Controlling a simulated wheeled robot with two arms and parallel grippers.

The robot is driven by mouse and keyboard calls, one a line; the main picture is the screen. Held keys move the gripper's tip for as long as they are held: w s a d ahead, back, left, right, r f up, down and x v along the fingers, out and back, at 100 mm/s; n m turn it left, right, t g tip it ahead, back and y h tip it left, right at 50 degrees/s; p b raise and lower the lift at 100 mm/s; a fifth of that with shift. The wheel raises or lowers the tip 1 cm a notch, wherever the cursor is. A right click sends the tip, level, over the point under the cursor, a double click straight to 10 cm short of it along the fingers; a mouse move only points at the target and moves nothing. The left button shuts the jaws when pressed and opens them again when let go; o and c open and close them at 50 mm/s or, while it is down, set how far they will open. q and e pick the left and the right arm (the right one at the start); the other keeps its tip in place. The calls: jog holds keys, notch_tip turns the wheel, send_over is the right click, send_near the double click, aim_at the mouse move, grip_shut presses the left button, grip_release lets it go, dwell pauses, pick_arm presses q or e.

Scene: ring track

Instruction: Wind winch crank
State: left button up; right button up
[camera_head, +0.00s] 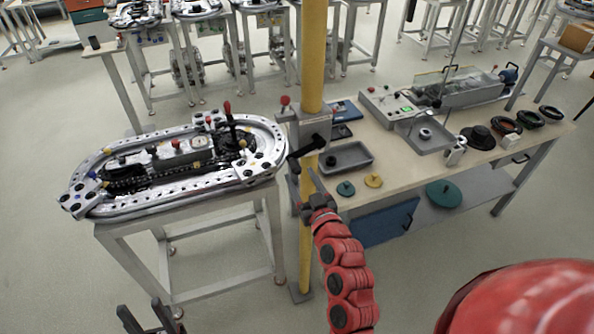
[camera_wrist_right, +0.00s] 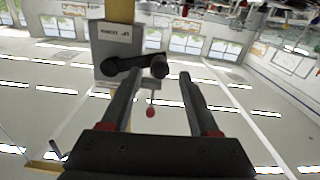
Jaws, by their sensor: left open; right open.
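The winch is a grey box (camera_head: 311,128) mounted on a yellow post. Its black crank (camera_head: 306,148) sticks out at the front, and in the right wrist view the crank arm (camera_wrist_right: 122,68) ends in a round black grip (camera_wrist_right: 160,67). My right gripper (camera_head: 314,184) is open just below the crank. In the right wrist view, the grip appears between the open fingertips (camera_wrist_right: 160,76); I cannot tell whether it lies within the jaws in depth. My left gripper (camera_head: 147,316) is open and empty at the bottom left, low in front of the left table.
The yellow post (camera_head: 312,60) stands between a ring track (camera_head: 180,160) on a metal table and a workbench (camera_head: 400,165) holding trays and discs. A red-knobbed lever (camera_head: 285,102) sits beside the winch box. Open floor (camera_head: 50,260) lies at left.

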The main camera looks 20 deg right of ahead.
aim_at(299, 172)
jog(key=shift+w+r+p, duration=0.25)
jog(key=shift+w+p, duration=0.15)
jog(key=shift+w, duration=0.8)
jog(key=shift+w+f, duration=0.2)
jog(key=shift+w, duration=0.4)
grip_shut()
